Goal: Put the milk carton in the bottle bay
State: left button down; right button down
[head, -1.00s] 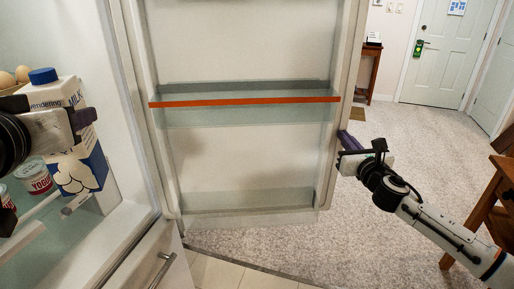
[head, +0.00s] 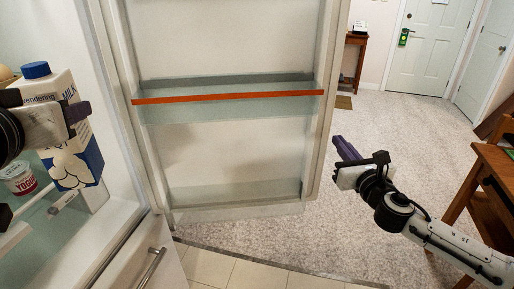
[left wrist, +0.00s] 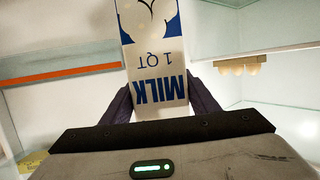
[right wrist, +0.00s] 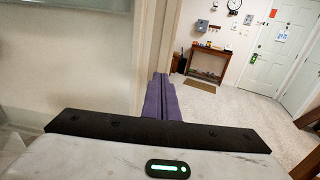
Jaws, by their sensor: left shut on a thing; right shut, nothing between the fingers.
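The milk carton (head: 82,164), white and blue with a blue cap, is upright inside the open fridge at the left of the head view. My left gripper (head: 72,112) is shut around its upper part; in the left wrist view the carton (left wrist: 152,50) sits between both fingers (left wrist: 160,98). Whether its base touches the shelf is unclear. The open fridge door carries a clear bin with an orange strip (head: 230,97) and a lower clear bin (head: 235,197); both look empty. Which is the bottle bay is not marked. My right gripper (head: 345,150) is shut and empty, just right of the door's edge.
A yogurt cup (head: 18,178) stands on the fridge shelf left of the carton. Eggs (left wrist: 238,68) are at the right of the left wrist view. A drawer handle (head: 152,267) is below. A wooden table (head: 492,165) stands at right; carpet between is clear.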

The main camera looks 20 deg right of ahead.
aim_at(78, 167)
jog(key=s+a, duration=0.1)
jog(key=s, duration=0.5)
jog(key=shift+a, duration=0.2)
